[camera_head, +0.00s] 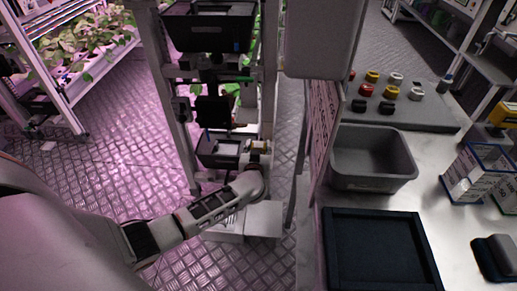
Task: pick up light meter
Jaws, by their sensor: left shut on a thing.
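My left arm comes in from the left and reaches to the rack in the middle of the head view. My left gripper (256,152) is at the right end of a small black tray (208,161) low on the rack. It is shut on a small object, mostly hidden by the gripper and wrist. I cannot make out whether this is the light meter, and I cannot identify a light meter elsewhere. My right gripper is not in view.
A black crate (210,30) sits higher on the rack. White boxes (263,219) stand on the floor below my wrist. The bench at right holds a grey bin (372,178), a dark tray (329,270), a panel of colored knobs (431,117) and a blue-edged holder (476,176).

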